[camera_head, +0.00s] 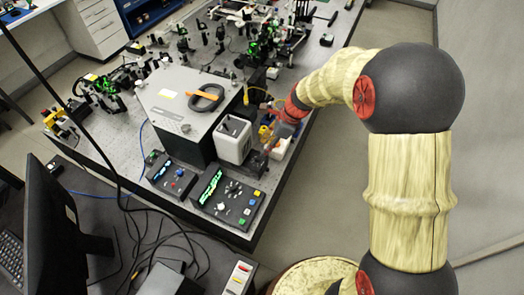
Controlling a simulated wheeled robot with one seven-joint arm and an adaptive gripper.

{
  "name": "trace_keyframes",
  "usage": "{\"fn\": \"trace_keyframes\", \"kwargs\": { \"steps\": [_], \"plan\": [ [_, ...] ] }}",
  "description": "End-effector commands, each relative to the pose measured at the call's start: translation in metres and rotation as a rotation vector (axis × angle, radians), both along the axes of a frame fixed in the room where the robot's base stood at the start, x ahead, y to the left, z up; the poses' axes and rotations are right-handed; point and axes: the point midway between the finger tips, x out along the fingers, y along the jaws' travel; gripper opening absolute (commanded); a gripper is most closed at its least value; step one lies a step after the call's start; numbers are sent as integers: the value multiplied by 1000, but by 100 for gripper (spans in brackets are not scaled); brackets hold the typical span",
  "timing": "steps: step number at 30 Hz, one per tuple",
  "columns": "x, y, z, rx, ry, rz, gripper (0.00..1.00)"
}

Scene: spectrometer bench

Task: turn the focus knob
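My arm reaches in from the right, and my gripper (268,148) is at its end, small and partly hidden by the wrist. It is beside the right side of a white box-shaped instrument (234,140) on the optical bench. Whether its fingers are open or shut, or touch anything, I cannot tell. The focus knob cannot be made out clearly; small yellow parts (264,132) show between the white instrument and my wrist. Two dark control boxes, one larger (228,198) with knobs and coloured buttons and one smaller (172,178), lie in front of the instrument.
A big grey housing (180,110) stands left of the white instrument, with a black ring-shaped item (206,97) on top. Several optical mounts with green parts fill the back and left of the bench (110,165). A monitor (60,225) and cables occupy the lower left. Floor is clear at right.

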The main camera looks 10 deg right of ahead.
Motion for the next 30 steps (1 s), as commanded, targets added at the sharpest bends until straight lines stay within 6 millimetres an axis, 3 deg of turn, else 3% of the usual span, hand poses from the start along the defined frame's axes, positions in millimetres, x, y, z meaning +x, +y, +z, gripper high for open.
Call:
{"fn": "trace_keyframes", "kwargs": {
  "steps": [5,18,30],
  "plan": [
    [0,4,-11,2,11,-18,34],
    [8,26,-66,2,9,-16,34],
    [9,28,-72,1,7,-15,34]
  ]
}}
